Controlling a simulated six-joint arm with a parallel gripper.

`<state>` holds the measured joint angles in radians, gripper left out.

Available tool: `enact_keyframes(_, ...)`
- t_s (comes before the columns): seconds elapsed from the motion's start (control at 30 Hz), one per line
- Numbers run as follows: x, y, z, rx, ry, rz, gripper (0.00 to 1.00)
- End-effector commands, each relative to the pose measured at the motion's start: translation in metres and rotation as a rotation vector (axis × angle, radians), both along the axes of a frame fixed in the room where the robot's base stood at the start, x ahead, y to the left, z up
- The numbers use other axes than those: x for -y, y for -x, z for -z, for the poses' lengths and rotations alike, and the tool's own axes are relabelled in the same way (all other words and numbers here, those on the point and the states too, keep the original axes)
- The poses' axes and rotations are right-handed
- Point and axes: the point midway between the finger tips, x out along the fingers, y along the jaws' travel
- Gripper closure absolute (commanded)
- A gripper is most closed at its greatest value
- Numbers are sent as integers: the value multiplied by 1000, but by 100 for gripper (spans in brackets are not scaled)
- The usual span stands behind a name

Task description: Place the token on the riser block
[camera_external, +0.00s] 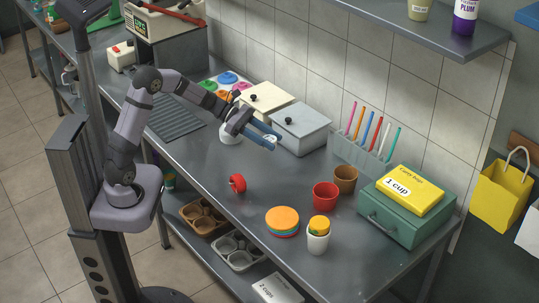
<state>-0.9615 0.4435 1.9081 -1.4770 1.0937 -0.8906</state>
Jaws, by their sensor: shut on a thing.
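My gripper (265,139) has blue-grey fingers and is held above the middle of the metal counter, in front of the grey lidded box. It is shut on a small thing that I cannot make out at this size. I cannot tell the token for certain in this view. I also cannot pick out a riser block with certainty. A small red rounded object (237,183) is on the counter near its front edge, below and left of my gripper. A white round item (230,132) is partly hidden behind my gripper.
A cream box (266,98) and a grey box (299,129) stand by the wall.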

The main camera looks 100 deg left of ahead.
Motion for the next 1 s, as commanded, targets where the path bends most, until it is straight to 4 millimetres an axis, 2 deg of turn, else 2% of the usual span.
enact_keyframes(0.37, 161, -65, 0, -1, 1, 343, 83)
enact_keyframes(0.7, 312, -122, -26, 3, -3, 698, 83)
enact_keyframes(0.83, 350, -139, -41, 3, -3, 788, 83)
enact_keyframes(0.93, 363, -152, -52, 4, -5, 823, 83)
enact_keyframes(1.0, 363, -161, -61, 4, -5, 829, 83)
